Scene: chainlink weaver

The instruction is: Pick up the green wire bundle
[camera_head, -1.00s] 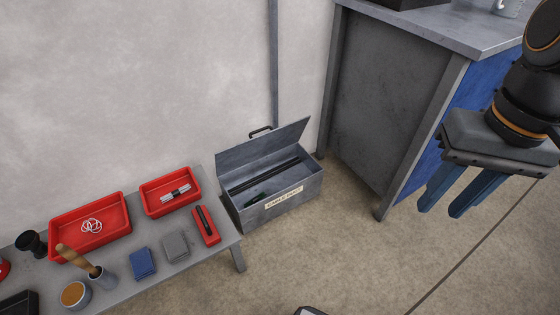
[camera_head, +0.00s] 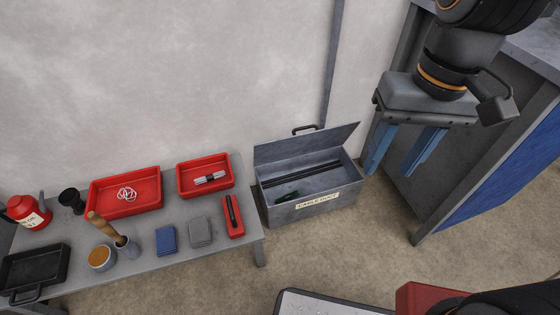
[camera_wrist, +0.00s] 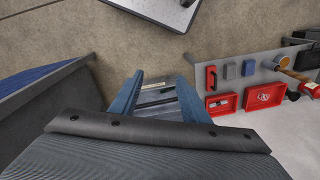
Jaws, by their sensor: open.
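The green wire bundle (camera_head: 312,196) lies inside the open grey metal cable box (camera_head: 295,213), near its front left. It is small and dark green, with black rods behind it. The box stands on the floor with its lid tilted up at the back. My gripper (camera_head: 393,172) is open and empty, with blue fingers pointing down, above and to the right of the box in the head view. In the wrist view the box (camera_wrist: 155,84) shows between the spread fingers of my gripper (camera_wrist: 158,88); I cannot make out the bundle clearly there.
A low grey bench (camera_head: 190,250) left of the box holds red trays (camera_head: 125,208), cloths, a brush and a red oil can (camera_head: 28,212). A grey and blue workbench (camera_head: 490,200) stands at the right.

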